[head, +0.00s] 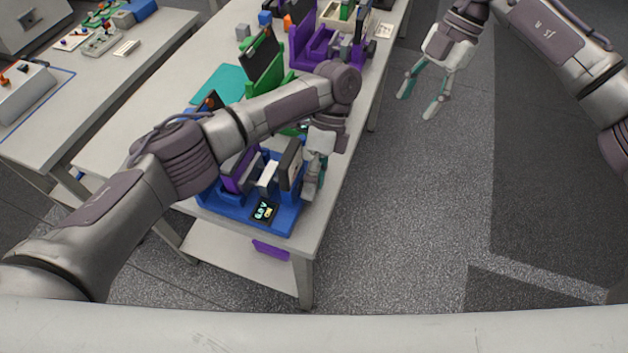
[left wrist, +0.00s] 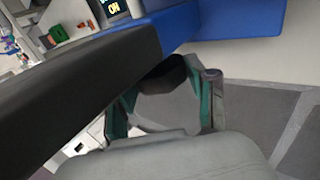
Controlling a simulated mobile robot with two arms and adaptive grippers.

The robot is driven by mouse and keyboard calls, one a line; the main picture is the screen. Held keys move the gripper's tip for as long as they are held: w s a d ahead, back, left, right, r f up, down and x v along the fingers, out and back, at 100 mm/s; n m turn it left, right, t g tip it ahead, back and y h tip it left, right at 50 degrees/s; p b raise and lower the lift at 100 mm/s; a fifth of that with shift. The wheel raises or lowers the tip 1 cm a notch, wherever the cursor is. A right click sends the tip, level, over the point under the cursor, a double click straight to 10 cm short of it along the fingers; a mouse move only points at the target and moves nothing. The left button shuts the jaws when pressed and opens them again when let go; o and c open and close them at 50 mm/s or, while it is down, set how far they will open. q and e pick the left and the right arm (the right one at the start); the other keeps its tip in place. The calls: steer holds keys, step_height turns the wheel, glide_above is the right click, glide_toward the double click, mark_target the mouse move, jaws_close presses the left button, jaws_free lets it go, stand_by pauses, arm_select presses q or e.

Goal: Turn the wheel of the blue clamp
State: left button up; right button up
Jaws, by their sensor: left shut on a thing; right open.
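The blue clamp (head: 283,221) stands at the near end of the long table, with a small lit display (head: 264,211) on its front. Its blue base also shows in the left wrist view (left wrist: 240,18). My left gripper (head: 312,188) is at the clamp's right side, beside a dark upright plate (head: 291,163). In the left wrist view a dark, rounded wheel (left wrist: 165,74) sits between the two green-padded fingers, and the gripper is shut on it. In the head view the gripper hides the wheel. My right gripper (head: 416,104) is open and empty, above the floor right of the table.
A green clamp (head: 263,75) and a purple clamp (head: 318,48) stand further back on the table (head: 190,98). A teal mat (head: 218,84) lies left of the green one. Another table with devices is at the left. The floor (head: 400,200) to the right is clear.

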arm_select(q)
steer(key=o, duration=1.2)
steer(key=shift+c, duration=0.2)
steer(key=v, duration=1.2)
steer(key=shift+w, duration=0.1)
